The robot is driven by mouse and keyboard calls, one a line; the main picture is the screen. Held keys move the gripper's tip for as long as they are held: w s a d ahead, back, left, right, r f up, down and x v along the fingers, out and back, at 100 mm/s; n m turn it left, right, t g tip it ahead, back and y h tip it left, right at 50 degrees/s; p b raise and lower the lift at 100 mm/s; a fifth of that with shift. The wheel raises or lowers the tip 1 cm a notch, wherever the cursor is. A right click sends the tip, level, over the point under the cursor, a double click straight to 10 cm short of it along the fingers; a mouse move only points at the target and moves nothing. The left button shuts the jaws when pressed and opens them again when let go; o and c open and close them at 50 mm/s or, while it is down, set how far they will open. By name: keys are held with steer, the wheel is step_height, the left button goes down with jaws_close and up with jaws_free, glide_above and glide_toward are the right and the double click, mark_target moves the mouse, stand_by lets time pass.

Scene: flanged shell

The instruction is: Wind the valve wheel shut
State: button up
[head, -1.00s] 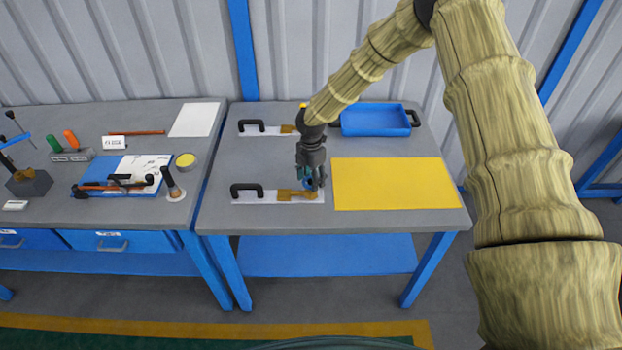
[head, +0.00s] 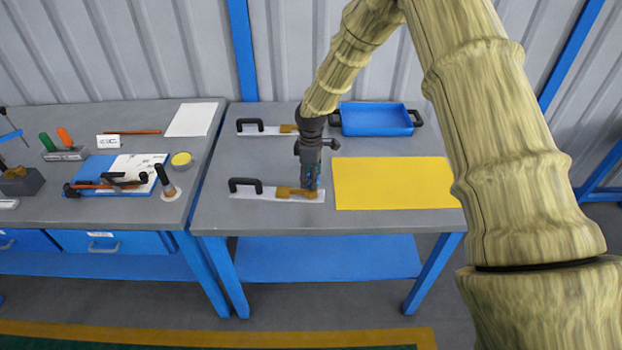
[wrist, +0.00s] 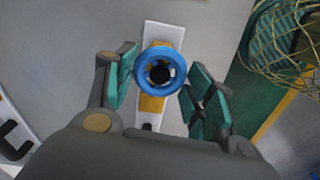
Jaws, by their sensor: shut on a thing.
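The valve wheel is a small blue ring (wrist: 160,89) on a brass-coloured valve body (wrist: 151,103), seen from above in the wrist view. In the head view the valve body (head: 290,191) sits on a white plate (head: 262,195) with a black handle (head: 245,184) at its left end. My gripper (head: 311,183) points down over the right end of this plate and mostly hides the wheel there. In the wrist view the teal fingers of my gripper (wrist: 160,80) stand on either side of the wheel, shut on it.
A second brass-coloured valve on a white plate (head: 266,130) lies behind. A blue tray (head: 376,120) stands at the back right, and a yellow mat (head: 395,183) covers the bench to the right. The left bench (head: 60,120) holds tools and papers.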

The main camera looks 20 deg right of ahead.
steer(key=shift+m, duration=0.7)
stand_by(0.7)
steer(key=o, duration=1)
steer(key=shift+o, duration=0.2)
steer(key=shift+r, duration=0.1)
step_height(320, 180, up, 12)
